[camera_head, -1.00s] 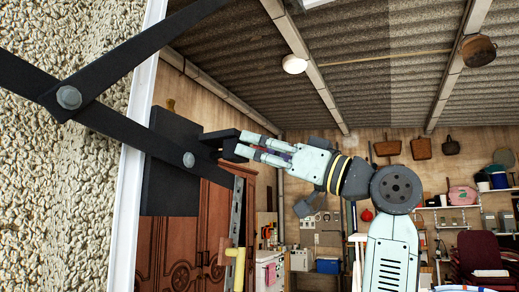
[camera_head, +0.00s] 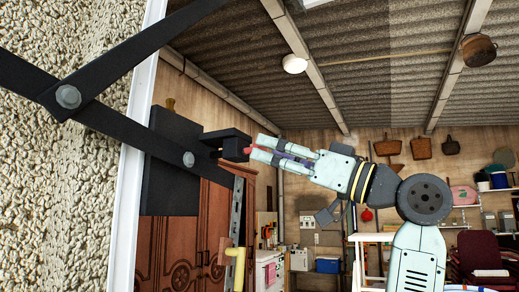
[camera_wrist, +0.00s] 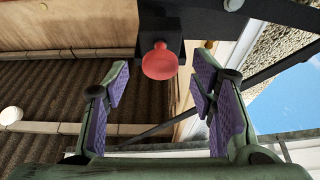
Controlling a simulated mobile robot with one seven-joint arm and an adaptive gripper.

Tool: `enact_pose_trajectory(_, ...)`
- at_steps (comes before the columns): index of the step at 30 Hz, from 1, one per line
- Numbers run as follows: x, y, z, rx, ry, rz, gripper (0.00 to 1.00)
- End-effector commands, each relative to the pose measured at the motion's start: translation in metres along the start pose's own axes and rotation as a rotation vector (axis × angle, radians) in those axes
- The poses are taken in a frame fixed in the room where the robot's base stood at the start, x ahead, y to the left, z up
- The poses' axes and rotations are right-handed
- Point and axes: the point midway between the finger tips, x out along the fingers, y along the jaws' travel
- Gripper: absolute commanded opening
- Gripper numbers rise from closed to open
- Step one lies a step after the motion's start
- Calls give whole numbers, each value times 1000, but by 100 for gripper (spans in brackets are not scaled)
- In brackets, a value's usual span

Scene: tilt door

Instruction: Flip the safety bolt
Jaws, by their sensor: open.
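The safety bolt shows as a red rounded knob (camera_wrist: 160,62) on a black block (camera_wrist: 160,24) in the wrist view. In the head view, a small red tip of the knob (camera_head: 247,150) shows at the end of the black bracket (camera_head: 228,142) on the dark door mechanism plate (camera_head: 170,178). My gripper (camera_head: 258,149) is open and faces the bracket from the right. In the wrist view, the purple-padded fingers of my gripper (camera_wrist: 159,86) stand wide apart, one on each side of the knob. The knob lies just beyond the fingertips, and neither finger appears to touch it.
Crossed black link arms (camera_head: 70,98) are bolted beside the door frame and stucco wall (camera_head: 40,200) at left. A yellow handle (camera_head: 238,264) hangs below the mechanism. A wooden wardrobe (camera_head: 180,255) and shelves stand behind. There is free air around my arm.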

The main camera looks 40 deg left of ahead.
Motion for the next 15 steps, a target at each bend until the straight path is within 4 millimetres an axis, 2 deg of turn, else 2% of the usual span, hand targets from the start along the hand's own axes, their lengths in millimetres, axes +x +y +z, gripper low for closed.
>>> enact_pose_trajectory(3, -29, 1, 0, -2, 1, 4, 51)
enact_pose_trajectory(9, -65, 1, 0, -1, 1, 3, 51)
enact_pose_trajectory(15, -82, 0, 0, -1, 0, 1, 51)
